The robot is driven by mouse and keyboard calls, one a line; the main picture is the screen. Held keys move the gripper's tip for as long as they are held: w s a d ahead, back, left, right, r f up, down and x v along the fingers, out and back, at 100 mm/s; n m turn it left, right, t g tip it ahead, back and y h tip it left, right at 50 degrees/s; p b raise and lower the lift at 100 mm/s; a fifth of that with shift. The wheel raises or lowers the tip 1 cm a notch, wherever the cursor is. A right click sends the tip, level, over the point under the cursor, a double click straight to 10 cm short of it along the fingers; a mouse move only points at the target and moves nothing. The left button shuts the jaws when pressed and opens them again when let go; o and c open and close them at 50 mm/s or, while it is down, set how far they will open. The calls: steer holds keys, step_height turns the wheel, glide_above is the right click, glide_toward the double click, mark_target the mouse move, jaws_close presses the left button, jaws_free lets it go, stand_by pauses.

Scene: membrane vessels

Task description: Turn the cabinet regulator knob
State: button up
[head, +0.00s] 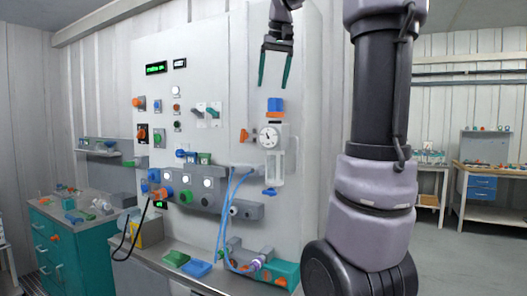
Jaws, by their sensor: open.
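The white cabinet (222,60) carries a regulator with a round white dial gauge (269,137) on its front. A blue knob (275,104) sits on top of the regulator, above an orange part. I take this blue knob to be the regulator knob. My gripper (274,84) hangs just above it in the picture, with its green fingers pointing down. The fingers are spread and empty. They look apart from the knob, but I cannot tell the depth between them.
Left of the regulator, the panel holds several coloured buttons, switches and connectors. A blue handle (270,191) sits below the gauge. Blue hoses (226,215) loop down to the ledge. A teal drawer cabinet (75,248) stands left; a workbench (485,180) stands far right.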

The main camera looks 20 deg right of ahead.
steer(key=s+a+f+t+y, duration=0.1)
steer(key=s+a+f, duration=0.4)
steer(key=s+f, duration=0.3)
steer(key=s+a+f+t+y, duration=0.1)
steer(key=s+a+f, duration=0.4)
steer(key=s+f, duration=0.3)
steer(key=shift+s+f+m, duration=0.35)
steer(key=shift+f+m, duration=0.05)
steer(key=shift+f, duration=1.35)
steer(key=shift+a, duration=0.1)
